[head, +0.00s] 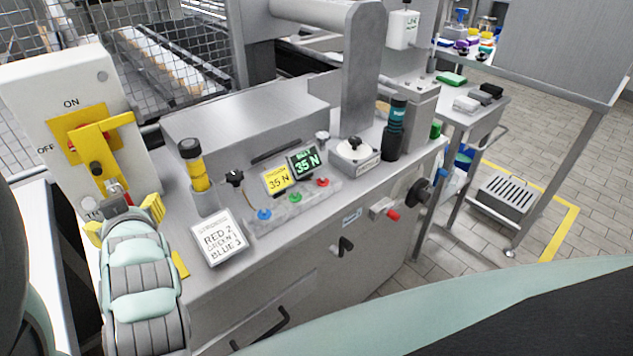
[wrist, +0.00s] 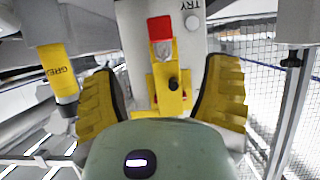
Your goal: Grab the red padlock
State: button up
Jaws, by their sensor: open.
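The red padlock (head: 113,187) hangs from the yellow hasp (head: 97,140) on the front of the white ON/OFF switch box. Its lower part is partly hidden behind my gripper in the head view. In the wrist view the open gripper (wrist: 163,82) has one finger on each side of the hasp, with nothing held.
The white switch box (head: 70,100) stands close behind the padlock. A yellow-and-black cylinder (head: 195,165) stands right of my gripper, and it also shows at left in the wrist view (wrist: 58,70). A sign (head: 216,238) lies on the steel bench beside my arm.

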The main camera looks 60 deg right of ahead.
jog(key=shift+r+p+x, duration=0.2)
jog(key=shift+p+x, duration=0.45)
jog(key=shift+x, duration=2)
jog(key=shift+r+p+x, duration=0.25)
jog(key=shift+p+x, duration=0.4)
jog(key=shift+x, duration=2.05)
jog(key=shift+w+f, duration=0.15)
jog(key=shift+w, duration=0.25)
jog(key=shift+o, duration=0.3)
grip_shut()
